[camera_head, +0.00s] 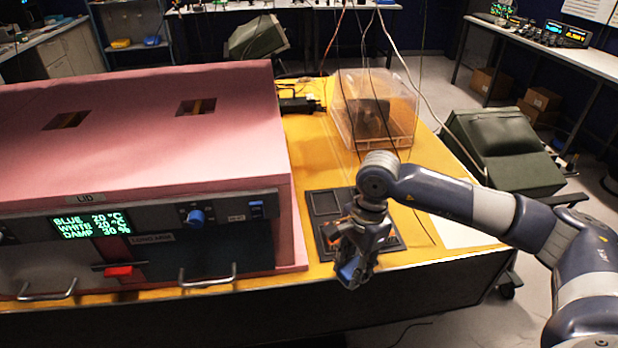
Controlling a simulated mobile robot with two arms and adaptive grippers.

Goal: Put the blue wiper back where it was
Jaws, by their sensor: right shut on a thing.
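My right gripper (354,264) comes in from the right and points down over the front part of a black tray (326,199). It is shut on the blue wiper (348,273), which shows as a small bright blue piece at the fingertips. Most of the wiper is hidden by the gripper. I cannot tell whether the wiper touches the tray or hangs above it near the table's front edge. The tray has recessed compartments; the gripper covers part of them. My left gripper is not in view.
A pink foam enclosure (150,130) with a display, blue knob (196,217), red latch (119,271) and handles fills the left. A clear plastic box (375,112) stands behind the tray, with cables hanging over it. The yellow table (306,150) has a little free room between them.

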